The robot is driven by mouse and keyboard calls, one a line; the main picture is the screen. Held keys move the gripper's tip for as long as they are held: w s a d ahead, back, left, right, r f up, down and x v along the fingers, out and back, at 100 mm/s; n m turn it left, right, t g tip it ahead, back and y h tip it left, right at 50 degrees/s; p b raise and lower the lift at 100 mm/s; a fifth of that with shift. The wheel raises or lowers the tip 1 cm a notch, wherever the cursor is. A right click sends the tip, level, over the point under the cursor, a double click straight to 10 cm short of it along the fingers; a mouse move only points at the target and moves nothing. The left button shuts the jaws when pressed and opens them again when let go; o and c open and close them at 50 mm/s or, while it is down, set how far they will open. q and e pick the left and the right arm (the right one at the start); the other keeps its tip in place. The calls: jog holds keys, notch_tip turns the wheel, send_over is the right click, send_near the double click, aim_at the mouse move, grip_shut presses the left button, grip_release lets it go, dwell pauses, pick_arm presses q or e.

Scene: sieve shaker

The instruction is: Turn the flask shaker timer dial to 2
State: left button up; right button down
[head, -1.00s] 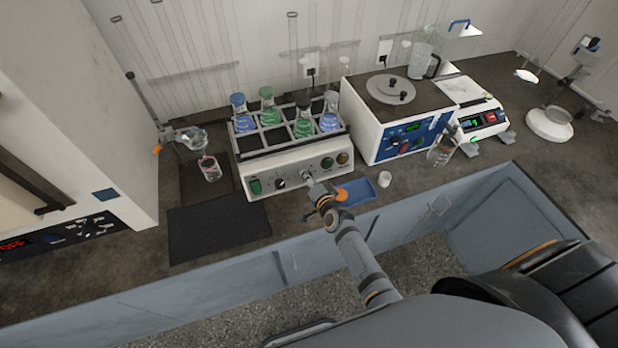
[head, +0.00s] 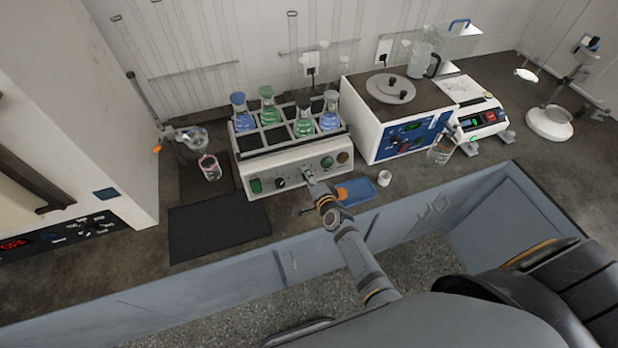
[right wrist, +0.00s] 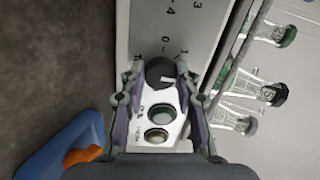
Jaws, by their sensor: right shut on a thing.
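The flask shaker (head: 262,167) is a white box with a rack of flasks holding blue and green liquid. Its timer dial (right wrist: 160,72) is a dark round knob with a white pointer line, seen in the right wrist view. My right gripper (right wrist: 158,80) has a finger on each side of the dial and is shut on it. In the head view my right gripper (head: 309,180) reaches the shaker's front panel and hides most of the dial. Printed numbers show beyond the dial, but the exact setting cannot be read. My left gripper is out of view.
Two round buttons (head: 327,162) sit right of the dial; another knob (head: 280,183) and a green switch (head: 256,186) sit left. A blue tray (head: 362,192) with an orange item lies close below. A blue-fronted device (head: 412,133) stands right. A dark mat (head: 215,228) lies front left.

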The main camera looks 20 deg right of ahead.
jog(key=c, duration=1)
grip_release()
jog(key=shift+s, duration=0.15)
jog(key=v, duration=1.1)
jog(key=shift+s+r, duration=0.2)
jog(key=shift+s, duration=0.1)
